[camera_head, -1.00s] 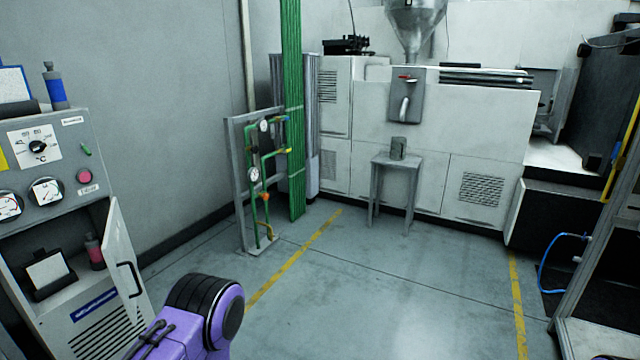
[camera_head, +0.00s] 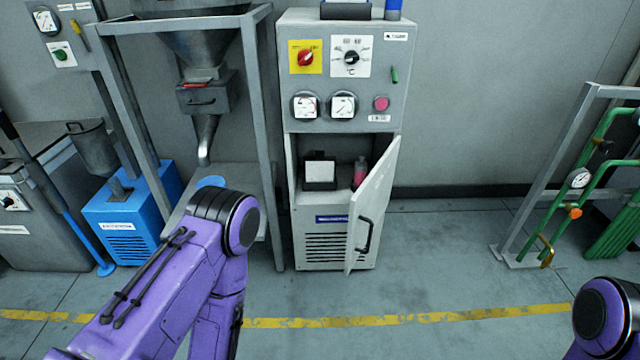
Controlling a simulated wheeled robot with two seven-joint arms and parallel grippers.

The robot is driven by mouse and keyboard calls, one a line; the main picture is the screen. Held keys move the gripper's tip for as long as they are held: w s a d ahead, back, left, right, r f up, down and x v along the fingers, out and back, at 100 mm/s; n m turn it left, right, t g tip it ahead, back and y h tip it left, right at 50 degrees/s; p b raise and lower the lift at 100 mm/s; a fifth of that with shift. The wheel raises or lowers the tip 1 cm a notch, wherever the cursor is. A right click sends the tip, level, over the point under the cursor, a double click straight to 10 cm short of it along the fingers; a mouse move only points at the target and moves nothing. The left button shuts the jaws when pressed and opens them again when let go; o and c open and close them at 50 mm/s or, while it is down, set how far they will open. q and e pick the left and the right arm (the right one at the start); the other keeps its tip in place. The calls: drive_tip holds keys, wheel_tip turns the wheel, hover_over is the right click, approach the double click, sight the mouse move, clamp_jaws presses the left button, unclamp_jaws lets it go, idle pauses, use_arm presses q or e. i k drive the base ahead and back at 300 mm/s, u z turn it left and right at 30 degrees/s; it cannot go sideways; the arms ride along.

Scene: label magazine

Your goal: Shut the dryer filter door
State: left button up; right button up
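The dryer cabinet (camera_head: 349,68) stands against the wall near the middle of the head view. Its filter door (camera_head: 376,205) is a pale panel with a black handle (camera_head: 364,236), hinged on the right side and standing open toward me. Inside the open compartment are a dark holder with a white card (camera_head: 320,171) and a pink bottle (camera_head: 360,171). My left arm reaches in from the lower left, short of the cabinet, and part of my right arm shows at the lower right. Neither gripper is in view.
A hopper frame with a metal spout (camera_head: 206,140) and a blue machine (camera_head: 130,218) stand left of the cabinet. A pipe rack with gauges (camera_head: 579,178) stands at the right. The floor right of the door is clear, with a yellow line (camera_head: 400,319) across it.

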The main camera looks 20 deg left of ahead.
sight(367, 205)
drive_tip(key=u, duration=0.1)
drive_tip(key=i, duration=0.25)
drive_tip(key=u, duration=0.55)
drive_tip(key=k, duration=1)
drive_tip(key=z, duration=0.6)
drive_tip(key=i, duration=1.5)
drive_tip(key=u, duration=0.65)
